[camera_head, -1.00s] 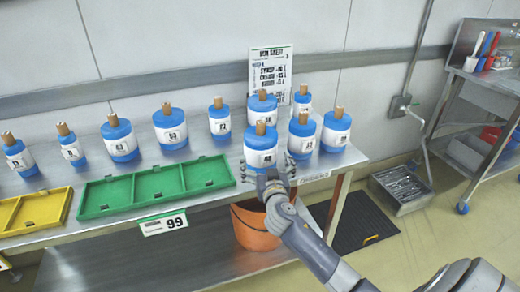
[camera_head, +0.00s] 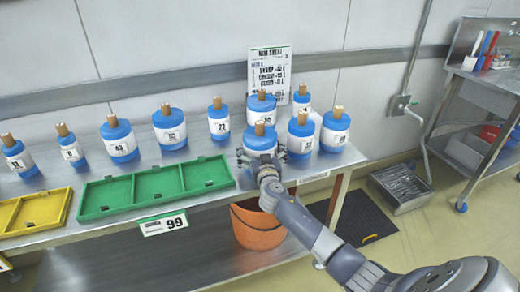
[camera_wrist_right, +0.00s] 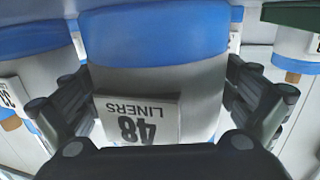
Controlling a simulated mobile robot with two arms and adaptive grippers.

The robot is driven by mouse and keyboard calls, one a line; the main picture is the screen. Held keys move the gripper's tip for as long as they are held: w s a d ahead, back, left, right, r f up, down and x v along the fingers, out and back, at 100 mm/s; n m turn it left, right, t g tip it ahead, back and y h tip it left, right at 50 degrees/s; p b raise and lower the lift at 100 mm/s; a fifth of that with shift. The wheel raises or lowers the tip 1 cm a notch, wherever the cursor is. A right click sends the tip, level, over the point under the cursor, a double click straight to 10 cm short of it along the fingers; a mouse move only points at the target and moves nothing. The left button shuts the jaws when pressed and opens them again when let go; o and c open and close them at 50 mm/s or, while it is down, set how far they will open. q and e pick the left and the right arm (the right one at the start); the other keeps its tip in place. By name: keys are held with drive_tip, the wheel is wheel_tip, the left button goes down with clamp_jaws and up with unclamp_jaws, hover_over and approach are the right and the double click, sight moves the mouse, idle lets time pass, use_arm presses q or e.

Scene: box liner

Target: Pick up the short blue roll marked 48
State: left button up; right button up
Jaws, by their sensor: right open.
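The short blue roll marked 48 (camera_wrist_right: 156,75) fills the middle of the right wrist view, its label upside down there. In the head view the roll in front of my right gripper (camera_head: 260,138) stands upright near the shelf's front edge, its lower part hidden by the gripper. My right gripper (camera_head: 262,162) is open, with a finger on each side of this roll; it also shows in the right wrist view (camera_wrist_right: 158,105). I cannot tell whether the fingers touch it. My left gripper is not in view.
Several other blue rolls stand close by, including one just right (camera_head: 301,135) and one behind (camera_head: 261,106). A green tray (camera_head: 155,186) lies to the left on the steel table (camera_head: 210,150). An orange bucket (camera_head: 257,225) is below.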

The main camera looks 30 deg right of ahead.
drive_tip(key=c, duration=1.6)
drive_tip(key=shift+r, duration=0.25)
drive_tip(key=shift+c, duration=1)
drive_tip(key=shift+w+f, duration=0.1)
drive_tip(key=shift+r, duration=0.2)
